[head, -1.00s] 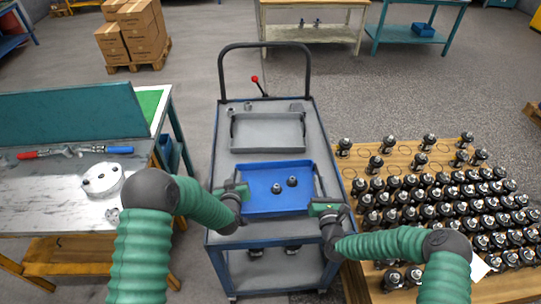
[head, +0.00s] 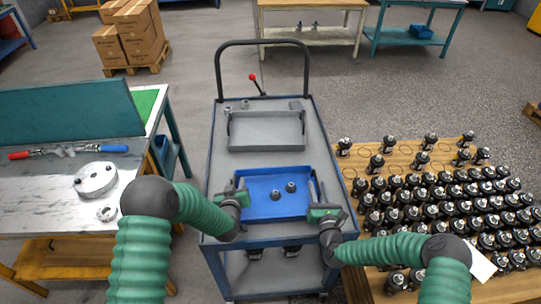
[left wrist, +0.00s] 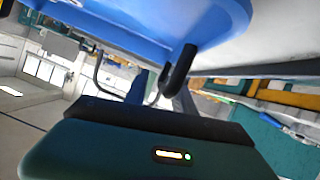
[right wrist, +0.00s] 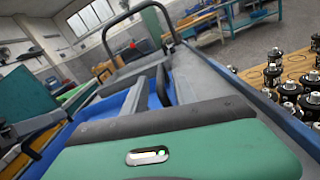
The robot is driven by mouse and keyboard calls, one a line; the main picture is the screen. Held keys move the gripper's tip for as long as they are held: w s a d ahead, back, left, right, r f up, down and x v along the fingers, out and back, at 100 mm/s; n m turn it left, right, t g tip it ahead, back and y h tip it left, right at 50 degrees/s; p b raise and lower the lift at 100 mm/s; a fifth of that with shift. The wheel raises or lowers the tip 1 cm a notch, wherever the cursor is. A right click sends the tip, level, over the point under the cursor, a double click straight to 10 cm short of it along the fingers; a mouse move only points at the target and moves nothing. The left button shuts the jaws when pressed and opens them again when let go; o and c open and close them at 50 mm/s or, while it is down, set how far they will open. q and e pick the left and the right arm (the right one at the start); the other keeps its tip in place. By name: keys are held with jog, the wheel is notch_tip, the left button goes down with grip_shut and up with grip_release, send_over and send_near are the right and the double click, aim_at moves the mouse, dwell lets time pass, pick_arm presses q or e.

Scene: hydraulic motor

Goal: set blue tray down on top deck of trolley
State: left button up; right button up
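The blue tray (head: 258,212), with two small dark parts in it, is over the near half of the top deck (head: 222,163) of the trolley. It looks level; whether its underside touches the deck I cannot tell. My left gripper (head: 236,199) is at the tray's left black handle, and my right gripper (head: 322,213) is at its right handle. Both appear shut on the handles, though the fingertips are hidden. The left wrist view shows the tray's blue wall (left wrist: 200,22) and a black handle (left wrist: 181,70). The right wrist view shows the other handle (right wrist: 163,85).
A grey tray (head: 265,132) lies on the deck's far half, with small parts behind it. The trolley's push handle (head: 264,43) rises at the far end. A workbench (head: 60,200) stands left. A wooden table (head: 365,172) crowded with dark motor parts stands close on the right.

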pick_arm(q)
jog(key=shift+a, duration=0.1)
jog(key=shift+s+r, duration=0.1)
jog(key=shift+s, duration=0.05)
pick_arm(e)
jog(key=shift+d, duration=0.1)
jog(key=shift+s+d, duration=0.1)
jog(key=shift+s, duration=0.2)
pick_arm(q)
jog(key=v, duration=1.1)
jog(key=shift+s+r, duration=0.1)
jog(key=shift+s, duration=0.15)
pick_arm(e)
jog(key=s, duration=0.3)
jog(key=s+d, duration=0.1)
jog(key=s, duration=0.7)
jog(key=shift+s+d, duration=0.15)
jog(key=shift+d, duration=0.25)
